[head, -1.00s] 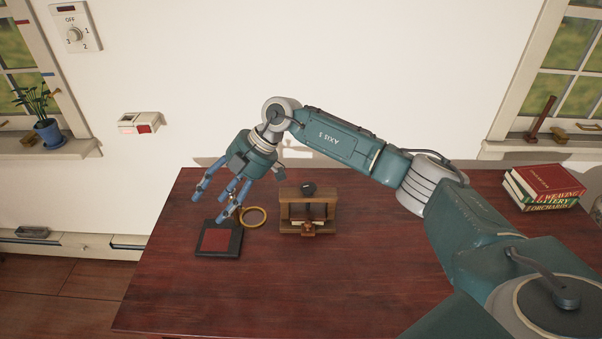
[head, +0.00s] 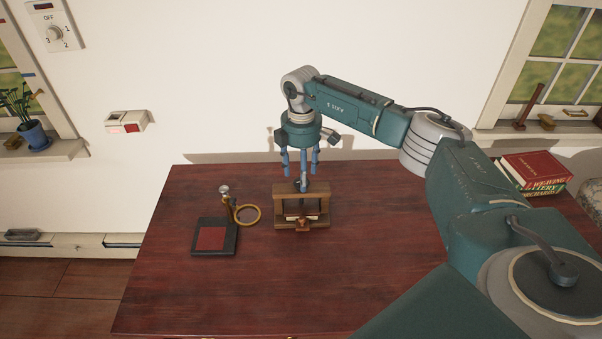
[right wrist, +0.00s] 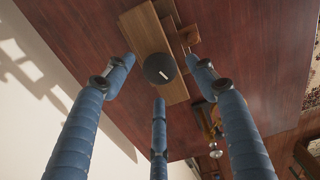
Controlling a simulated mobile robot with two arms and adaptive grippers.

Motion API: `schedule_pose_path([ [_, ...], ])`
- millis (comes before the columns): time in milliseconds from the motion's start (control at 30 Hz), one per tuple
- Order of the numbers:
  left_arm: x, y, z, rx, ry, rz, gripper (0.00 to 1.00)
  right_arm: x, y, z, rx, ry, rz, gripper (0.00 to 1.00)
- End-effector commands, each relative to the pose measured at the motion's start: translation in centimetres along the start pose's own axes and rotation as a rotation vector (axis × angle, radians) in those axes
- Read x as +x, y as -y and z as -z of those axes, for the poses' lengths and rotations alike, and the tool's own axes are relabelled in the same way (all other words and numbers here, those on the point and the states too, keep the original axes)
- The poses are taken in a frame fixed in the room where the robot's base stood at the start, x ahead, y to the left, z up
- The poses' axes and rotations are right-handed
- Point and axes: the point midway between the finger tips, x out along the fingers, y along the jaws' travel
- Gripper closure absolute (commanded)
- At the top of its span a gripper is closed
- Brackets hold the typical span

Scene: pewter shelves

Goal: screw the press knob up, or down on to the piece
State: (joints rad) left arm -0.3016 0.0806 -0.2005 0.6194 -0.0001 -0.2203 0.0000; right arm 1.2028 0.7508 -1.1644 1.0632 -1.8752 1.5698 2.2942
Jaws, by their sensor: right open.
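The wooden press (head: 288,218) stands on the table near its back edge. Its round black knob (right wrist: 159,68) with a pale mark shows in the right wrist view, on top of the press's wooden beam (right wrist: 146,35). My right gripper (head: 301,183) points straight down over the press. Its blue fingers are open and spread around the knob's position, with the knob between the fingertips in the right wrist view. I cannot tell whether any finger touches it. A light piece (head: 302,217) lies inside the press frame. My left gripper is not in view.
A black stand with a red pad (head: 211,238) and a brass ring (head: 247,214) is left of the press. Books (head: 533,173) are stacked at the table's right. The table (head: 350,280) is clear in front.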

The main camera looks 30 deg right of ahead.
Motion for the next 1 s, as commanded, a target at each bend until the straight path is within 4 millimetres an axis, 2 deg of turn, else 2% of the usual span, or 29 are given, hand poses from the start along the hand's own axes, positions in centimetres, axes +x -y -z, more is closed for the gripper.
schedule_pose_path([
  [200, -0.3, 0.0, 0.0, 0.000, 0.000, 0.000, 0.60, 1.5, 0.0, 0.1, -0.002, -0.001, -0.001, 0.44],
  [467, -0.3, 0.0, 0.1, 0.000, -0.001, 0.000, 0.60, 1.6, 0.0, 0.1, -0.003, -0.001, -0.001, 0.44],
  [600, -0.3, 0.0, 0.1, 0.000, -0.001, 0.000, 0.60, 1.6, 0.0, 0.1, -0.003, -0.001, -0.001, 0.72],
  [700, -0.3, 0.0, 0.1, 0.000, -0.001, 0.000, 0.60, 1.6, 0.0, 0.1, -0.003, -0.002, -0.001, 0.89],
  [1000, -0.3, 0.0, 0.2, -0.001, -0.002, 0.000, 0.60, 1.6, 0.0, 0.2, -0.029, -0.004, -0.001, 0.89],
])
